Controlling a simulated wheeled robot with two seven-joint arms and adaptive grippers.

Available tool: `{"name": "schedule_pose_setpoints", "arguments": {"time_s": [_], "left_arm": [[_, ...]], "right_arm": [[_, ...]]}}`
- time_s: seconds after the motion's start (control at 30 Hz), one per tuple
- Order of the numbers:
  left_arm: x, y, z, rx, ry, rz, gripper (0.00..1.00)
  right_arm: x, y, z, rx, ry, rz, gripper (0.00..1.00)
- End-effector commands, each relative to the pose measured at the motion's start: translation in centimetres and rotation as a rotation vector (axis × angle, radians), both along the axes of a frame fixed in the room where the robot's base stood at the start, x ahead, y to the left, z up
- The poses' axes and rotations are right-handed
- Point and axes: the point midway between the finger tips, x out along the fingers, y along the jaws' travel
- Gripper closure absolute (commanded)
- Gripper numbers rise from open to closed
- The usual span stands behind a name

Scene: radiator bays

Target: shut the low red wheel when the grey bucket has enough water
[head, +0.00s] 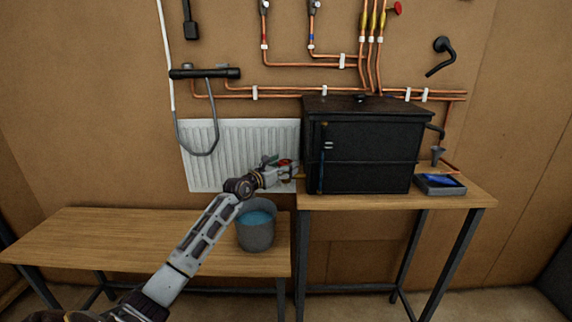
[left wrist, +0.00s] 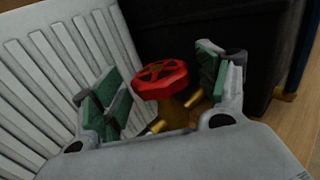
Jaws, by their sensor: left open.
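The low red wheel (left wrist: 160,80) sits on a brass valve body (left wrist: 173,110) in the left wrist view, between the two green-padded fingers of my left gripper (left wrist: 160,95). The fingers are spread, with gaps on both sides of the wheel. In the head view the wheel (head: 284,162) is partly hidden by my left gripper (head: 277,170). The grey bucket (head: 256,235) stands on the low wooden bench below my gripper. Blue water (head: 257,218) shows inside it, below the rim. My right gripper is not in view.
A white radiator (head: 235,135) hangs behind the gripper. A black stove-like box (head: 362,150) stands close to its right on a higher table (head: 400,201). A grey tray (head: 440,188) lies at that table's right. The low bench (head: 130,240) is clear at left.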

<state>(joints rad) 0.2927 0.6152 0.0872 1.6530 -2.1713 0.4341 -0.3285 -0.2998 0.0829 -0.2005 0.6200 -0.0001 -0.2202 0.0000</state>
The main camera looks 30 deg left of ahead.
Motion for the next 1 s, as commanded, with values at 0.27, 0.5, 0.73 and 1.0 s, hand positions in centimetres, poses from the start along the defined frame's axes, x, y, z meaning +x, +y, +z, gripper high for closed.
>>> {"name": "schedule_pose_setpoints", "arguments": {"time_s": [0.27,0.5,0.73,1.0], "left_arm": [[1.16,-0.13,0.03,0.000,0.001,0.000,0.26],[1.29,-0.18,-0.03,0.001,0.001,0.000,0.26],[1.28,-0.18,-0.01,0.001,0.001,0.000,0.40],[1.27,-0.18,-0.01,0.001,0.001,0.000,0.72]], "right_arm": [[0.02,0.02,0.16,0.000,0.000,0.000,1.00],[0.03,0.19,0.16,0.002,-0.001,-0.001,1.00],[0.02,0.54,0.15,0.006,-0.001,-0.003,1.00],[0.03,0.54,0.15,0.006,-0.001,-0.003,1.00]]}}
